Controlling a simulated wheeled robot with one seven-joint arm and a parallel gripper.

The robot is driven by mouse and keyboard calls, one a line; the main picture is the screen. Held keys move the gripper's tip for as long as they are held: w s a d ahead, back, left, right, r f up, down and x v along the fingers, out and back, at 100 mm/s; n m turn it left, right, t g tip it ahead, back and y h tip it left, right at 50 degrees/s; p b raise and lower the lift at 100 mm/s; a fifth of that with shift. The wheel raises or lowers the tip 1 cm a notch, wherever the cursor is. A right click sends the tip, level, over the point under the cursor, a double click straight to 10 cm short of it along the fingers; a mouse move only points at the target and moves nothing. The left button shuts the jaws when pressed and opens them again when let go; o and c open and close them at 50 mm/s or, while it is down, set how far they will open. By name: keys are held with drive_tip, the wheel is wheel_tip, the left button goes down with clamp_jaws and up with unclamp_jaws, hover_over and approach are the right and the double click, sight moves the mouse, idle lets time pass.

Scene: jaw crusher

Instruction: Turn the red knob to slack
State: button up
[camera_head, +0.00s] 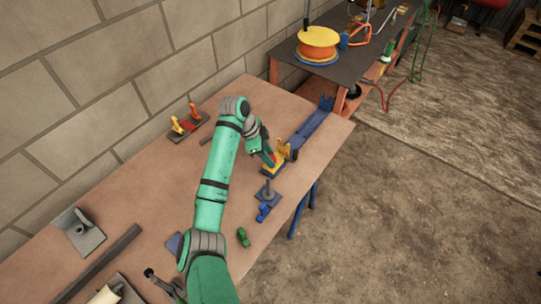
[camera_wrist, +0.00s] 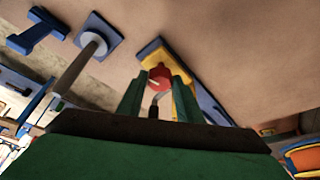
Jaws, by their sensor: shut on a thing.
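The red knob (camera_wrist: 160,77) sits on a yellow and blue device in the wrist view. My gripper (camera_wrist: 157,95) has its two green fingers on either side of the knob and is shut on it. The yellow part of the jaw crusher (camera_head: 284,152) shows in the head view on the wooden table, with a blue base (camera_head: 272,172). My green arm reaches over the table to it, and the gripper hides much of the knob there. Which way the knob is turned cannot be told.
A grey post on a blue base (camera_head: 267,194) stands close in front of the crusher, with a blue piece (camera_head: 263,212) and a green piece (camera_head: 243,237) nearby. A long blue bar (camera_head: 311,128) lies behind. A rack with yellow and orange-red items (camera_head: 186,122) is near the wall.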

drive_tip(key=n+t, duration=0.1)
drive_tip(key=n, duration=0.2)
drive_tip(key=shift+s, duration=0.2)
drive_tip(key=n+t+y, duration=0.1)
drive_tip(key=n, duration=0.2)
drive_tip(key=shift+s+d+n, duration=0.1)
drive_tip(key=shift+n, duration=0.2)
drive_tip(key=n, duration=0.1)
drive_tip(key=n+t+y, duration=0.1)
drive_tip(key=n, duration=0.1)
drive_tip(key=shift+s+d+n, duration=0.1)
drive_tip(key=shift+d+n, duration=0.1)
drive_tip(key=shift+n, duration=0.1)
drive_tip(key=shift+d+n+t+y, duration=0.1)
drive_tip(key=shift+n+t+y, duration=0.3)
drive_tip(key=shift+n, duration=0.85)
drive_tip(key=shift+d+n+t+y, duration=0.15)
drive_tip(key=shift+n+y, duration=0.35)
drive_tip(key=shift+n, duration=0.75)
drive_tip(key=shift+a, duration=0.1)
drive_tip(key=o, duration=1)
drive_tip(key=shift+o, duration=0.2)
drive_tip(key=shift+a, duration=0.1)
